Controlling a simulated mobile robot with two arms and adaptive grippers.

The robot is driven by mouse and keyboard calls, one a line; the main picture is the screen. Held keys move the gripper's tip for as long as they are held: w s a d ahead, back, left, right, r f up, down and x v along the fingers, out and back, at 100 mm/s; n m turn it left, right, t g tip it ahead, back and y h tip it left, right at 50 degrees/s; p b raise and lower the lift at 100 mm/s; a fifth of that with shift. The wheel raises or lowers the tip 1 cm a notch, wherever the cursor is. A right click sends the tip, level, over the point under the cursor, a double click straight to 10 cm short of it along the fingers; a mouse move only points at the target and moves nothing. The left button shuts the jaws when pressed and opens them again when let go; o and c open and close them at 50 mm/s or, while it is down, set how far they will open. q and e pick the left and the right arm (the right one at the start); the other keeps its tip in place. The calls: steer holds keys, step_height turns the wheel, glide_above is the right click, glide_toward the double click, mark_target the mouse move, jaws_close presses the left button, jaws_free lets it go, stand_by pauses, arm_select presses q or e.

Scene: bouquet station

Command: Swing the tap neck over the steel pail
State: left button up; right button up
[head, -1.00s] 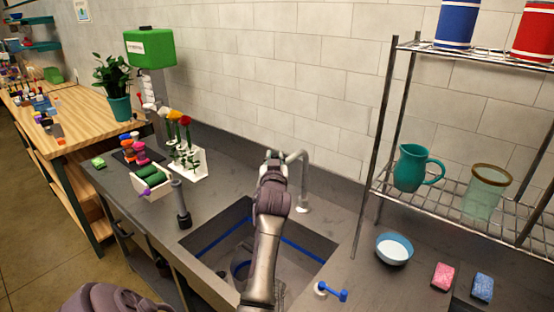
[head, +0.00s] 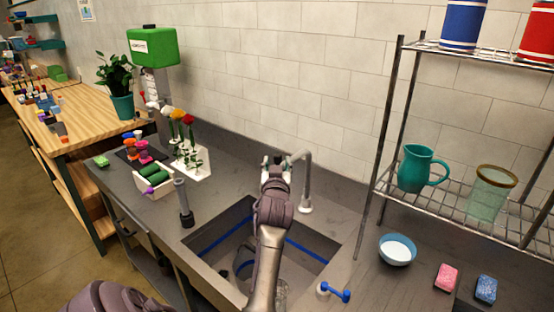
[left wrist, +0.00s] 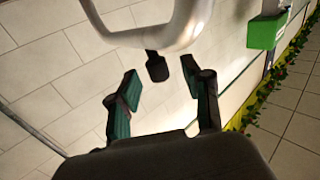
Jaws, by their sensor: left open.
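The grey tap neck (head: 308,182) rises behind the sink's back edge and bends over to the left. Its curved top also fills the upper part of the left wrist view (left wrist: 150,36), with a dark spout tip (left wrist: 157,68) hanging down. My left gripper (head: 275,161) is at the spout end of the neck. In the left wrist view its two green-padded fingers (left wrist: 162,84) are apart, with the spout tip showing between them; contact cannot be told. A dark pail (head: 243,262), probably the steel one, sits in the sink, partly hidden by my arm. My right gripper is not in view.
The sink (head: 222,235) is set in a dark counter. A wire shelf (head: 440,190) with a teal jug (head: 420,168) rises at right. A white flower rack (head: 192,165) and a grey upright cylinder (head: 184,205) stand left.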

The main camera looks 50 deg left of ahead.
arm_select(q)
steer(key=shift+v, duration=2.1)
